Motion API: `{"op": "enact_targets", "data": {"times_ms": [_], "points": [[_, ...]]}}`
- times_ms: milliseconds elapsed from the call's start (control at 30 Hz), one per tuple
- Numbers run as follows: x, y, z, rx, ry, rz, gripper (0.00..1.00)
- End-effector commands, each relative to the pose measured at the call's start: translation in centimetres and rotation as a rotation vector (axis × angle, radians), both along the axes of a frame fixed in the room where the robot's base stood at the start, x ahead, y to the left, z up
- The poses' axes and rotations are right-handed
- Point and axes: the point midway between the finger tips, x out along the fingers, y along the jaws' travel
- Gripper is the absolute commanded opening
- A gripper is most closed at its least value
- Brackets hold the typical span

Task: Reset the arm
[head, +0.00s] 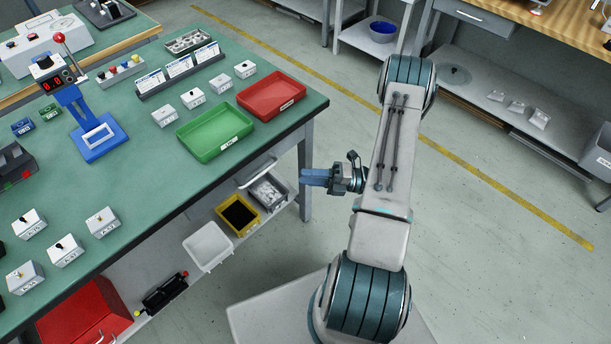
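My gripper (315,178) is at the middle of the head view, at the end of my folded arm. It points left, toward the right edge of the green-topped workbench (150,185), and looks lower than its top. Its blue fingers show from the side and overlap in the picture, so I cannot tell whether they are open or shut. I see no object held at the fingertips. My arm's large grey link stands upright to the right of the gripper.
A green tray (214,134) and a red tray (271,97) lie near the bench's right corner. Below are a yellow bin (238,215) and a white bin (208,246). A bench leg (305,170) stands close to my gripper. Floor (480,235) to the right is clear.

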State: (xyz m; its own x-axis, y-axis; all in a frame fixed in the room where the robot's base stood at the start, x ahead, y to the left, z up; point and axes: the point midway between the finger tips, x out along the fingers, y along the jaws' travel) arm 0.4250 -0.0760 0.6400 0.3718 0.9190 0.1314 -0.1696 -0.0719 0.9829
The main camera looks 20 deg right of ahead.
Motion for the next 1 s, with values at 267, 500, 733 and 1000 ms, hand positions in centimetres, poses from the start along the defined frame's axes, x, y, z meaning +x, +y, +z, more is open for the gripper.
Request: {"op": "enact_targets", "data": {"times_ms": [267, 500, 733, 1000], "points": [[0.0, 0.0, 0.0, 0.000, 0.000, 0.000, 0.33], [0.0, 0.9, 2.2, -0.061, -0.062, 0.057, 0.33], [-1.1, 4.1, 9.0, -0.286, -0.327, 0.295, 0.33], [-4.0, 7.2, 16.1, -0.538, -0.718, 0.621, 0.33]]}}
